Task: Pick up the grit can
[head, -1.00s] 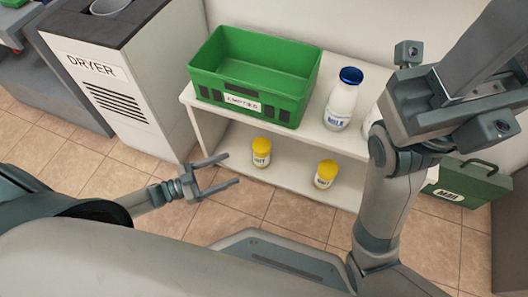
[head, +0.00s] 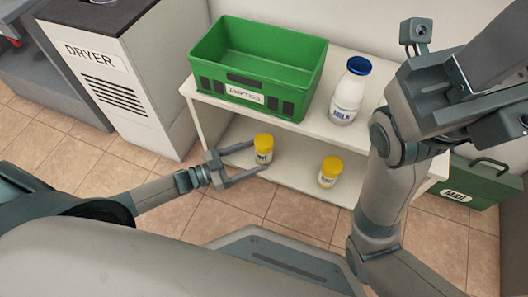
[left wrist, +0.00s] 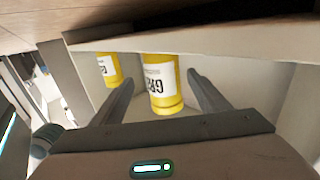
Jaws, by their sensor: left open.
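A small white can with a yellow lid (head: 264,142) stands upright on the low shelf, below the green crate. In the left wrist view this can (left wrist: 160,84) shows yellow ends and a white label that seems to begin with "GR"; the rest is hard to read. My left gripper (head: 260,158) is open, its fingertips at this can. In the left wrist view the can appears between the two fingers; contact cannot be told. A similar yellow-lidded can (head: 330,171) stands to the right on the same shelf. My right gripper cannot be made out.
Above, the shelf unit's top holds a green crate (head: 246,97) labelled "EMPTIES" and a milk bottle (head: 349,94) with a blue cap. The top board (head: 325,122) overhangs the cans. A dryer (head: 133,105) stands left, a green box (head: 478,183) right.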

